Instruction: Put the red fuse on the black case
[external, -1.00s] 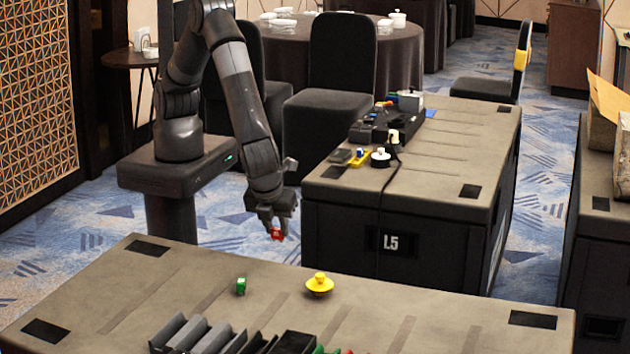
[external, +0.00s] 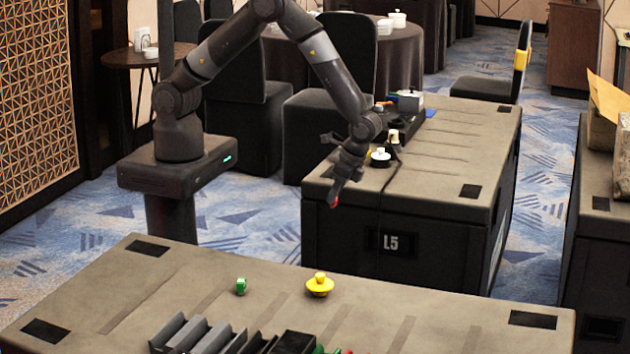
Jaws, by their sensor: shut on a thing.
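My gripper (external: 341,184) is shut on the red fuse (external: 335,201), which shows as a small red piece at its tip. In the picture, both are in front of the near left part of the large black case (external: 340,236) marked L5. I cannot tell how high the fuse is or whether it touches the case. The case has a grey-brown top (external: 450,152) with dark corner patches. My forearm and wrist hide part of the left side of that top.
On the case top are a black-and-white round piece (external: 380,159), a dark device and a cable. The right half of the L5 top is clear.

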